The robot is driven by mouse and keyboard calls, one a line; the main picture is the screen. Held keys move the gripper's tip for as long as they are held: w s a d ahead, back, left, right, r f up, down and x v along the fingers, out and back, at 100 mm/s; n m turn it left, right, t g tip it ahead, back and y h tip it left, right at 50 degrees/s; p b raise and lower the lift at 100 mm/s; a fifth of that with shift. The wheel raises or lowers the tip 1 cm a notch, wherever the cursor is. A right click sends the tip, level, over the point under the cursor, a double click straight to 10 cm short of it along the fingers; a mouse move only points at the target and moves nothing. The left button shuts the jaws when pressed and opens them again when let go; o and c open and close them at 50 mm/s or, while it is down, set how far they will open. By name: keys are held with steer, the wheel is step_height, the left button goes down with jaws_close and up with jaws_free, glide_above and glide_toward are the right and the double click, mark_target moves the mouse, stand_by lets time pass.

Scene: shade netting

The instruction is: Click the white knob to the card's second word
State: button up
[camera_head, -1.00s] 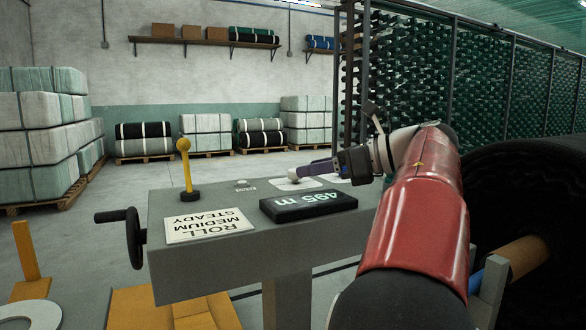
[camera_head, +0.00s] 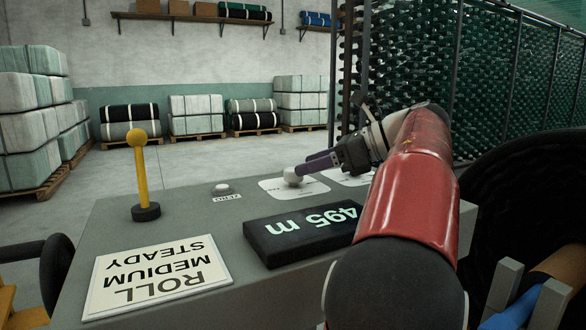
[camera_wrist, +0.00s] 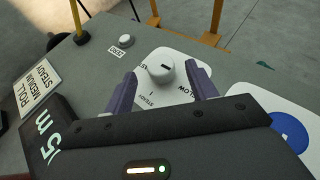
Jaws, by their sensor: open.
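The white knob (camera_wrist: 160,68) stands on a white dial plate (camera_wrist: 152,97) with words around it; SLOW and STEADY can be partly read. In the head view the knob (camera_head: 292,176) shows beside the purple fingers. My gripper (camera_wrist: 163,88) is open, with one purple finger on each side of the knob; I cannot tell whether they touch it. In the head view my gripper (camera_head: 318,163) reaches in from the right. The card (camera_head: 158,276) lies on the console's front left and reads ROLL, MEDIUM, STEADY, upside down in this view.
The grey console (camera_head: 200,215) carries a display (camera_head: 302,233) reading 495 m, a yellow lever (camera_head: 141,180) and a ZERO button (camera_head: 221,188). A second white plate with a blue disc (camera_wrist: 287,130) lies right of the knob in the wrist view.

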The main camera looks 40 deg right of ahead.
mark_target(294, 174)
steer(key=shift+x, duration=2.35)
steer(key=shift+c, duration=0.4)
steer(key=c, duration=0.9)
